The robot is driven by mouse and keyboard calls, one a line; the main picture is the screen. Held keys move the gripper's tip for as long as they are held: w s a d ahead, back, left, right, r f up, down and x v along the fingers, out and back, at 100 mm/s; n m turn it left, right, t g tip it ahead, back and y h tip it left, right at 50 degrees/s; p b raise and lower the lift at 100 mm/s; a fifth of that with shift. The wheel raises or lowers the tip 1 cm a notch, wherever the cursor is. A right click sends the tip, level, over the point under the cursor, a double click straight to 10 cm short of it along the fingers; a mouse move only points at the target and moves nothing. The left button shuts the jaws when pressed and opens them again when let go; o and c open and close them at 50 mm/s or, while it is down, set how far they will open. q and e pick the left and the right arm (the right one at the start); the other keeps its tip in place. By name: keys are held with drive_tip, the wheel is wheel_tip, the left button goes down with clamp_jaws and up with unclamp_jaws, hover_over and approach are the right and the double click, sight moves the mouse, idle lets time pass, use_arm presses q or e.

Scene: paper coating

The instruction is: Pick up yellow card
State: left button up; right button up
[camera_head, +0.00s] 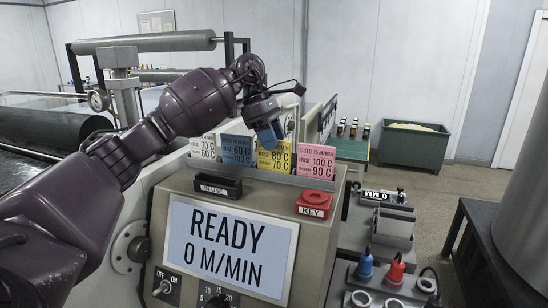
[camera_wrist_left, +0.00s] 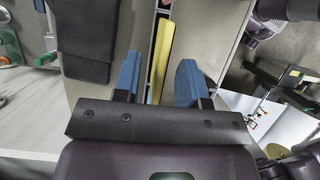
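The yellow card (camera_head: 274,158) stands upright in the row of cards on top of the control console, between the blue card (camera_head: 235,150) and the pink card (camera_head: 316,161). My left gripper (camera_head: 270,136) is above it, its blue fingers covering the card's upper left part in the head view. In the left wrist view the yellow card (camera_wrist_left: 160,57) shows edge-on as a yellow strip between the two fingers of the left gripper (camera_wrist_left: 157,78). The fingers are spread, with gaps on both sides of the card. My right gripper is not in view.
A white card (camera_head: 203,147) stands at the row's left end. In front are a black holder (camera_head: 218,185), a red KEY block (camera_head: 313,204) and the READY display (camera_head: 228,247). Rollers are behind my left arm. A green bin (camera_head: 412,146) stands on the floor at the right.

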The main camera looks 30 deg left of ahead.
use_arm(q)
drive_tip(key=shift+d+f, duration=0.25)
drive_tip(key=shift+f, duration=0.35)
clamp_jaws()
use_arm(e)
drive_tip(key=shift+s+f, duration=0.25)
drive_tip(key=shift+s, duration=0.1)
